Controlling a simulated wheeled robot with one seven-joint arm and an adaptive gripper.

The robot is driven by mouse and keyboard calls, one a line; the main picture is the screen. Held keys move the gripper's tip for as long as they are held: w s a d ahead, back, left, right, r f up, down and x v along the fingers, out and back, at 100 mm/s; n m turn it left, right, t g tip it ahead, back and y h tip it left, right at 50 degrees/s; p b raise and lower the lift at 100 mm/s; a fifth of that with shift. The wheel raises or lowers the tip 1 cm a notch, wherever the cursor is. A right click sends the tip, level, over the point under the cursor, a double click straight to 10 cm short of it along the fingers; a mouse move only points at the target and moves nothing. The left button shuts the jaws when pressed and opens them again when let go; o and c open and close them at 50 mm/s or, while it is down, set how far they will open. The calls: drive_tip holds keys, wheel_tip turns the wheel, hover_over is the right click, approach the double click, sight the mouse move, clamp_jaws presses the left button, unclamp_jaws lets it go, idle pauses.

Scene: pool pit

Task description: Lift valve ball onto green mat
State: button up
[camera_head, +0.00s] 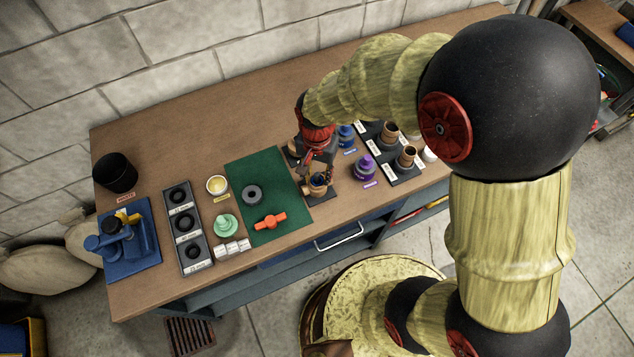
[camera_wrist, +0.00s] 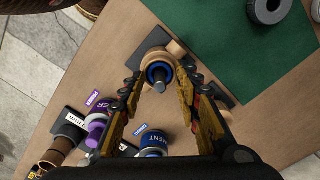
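The green mat (camera_head: 288,209) lies on the workbench and also fills the upper right of the wrist view (camera_wrist: 225,45). Past the fingertips is a tan fitting with a blue ring and a grey round top (camera_wrist: 157,72), on a dark base beside the mat. I cannot tell whether this grey top is the valve ball. In the head view the fitting (camera_head: 319,188) is partly hidden by my gripper.
A dark grey ring (camera_head: 252,194) and an orange valve handle (camera_head: 270,221) lie on the mat. Left of it are a yellow-filled cup (camera_head: 217,185), a green stepped part (camera_head: 226,225) and a black tray (camera_head: 187,239). A purple-labelled container (camera_head: 364,167) stands to the right.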

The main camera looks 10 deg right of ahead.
drive_tip(key=shift+c, duration=0.3)
drive_tip(key=c, duration=0.8)
drive_tip(key=shift+r, duration=0.1)
clamp_jaws()
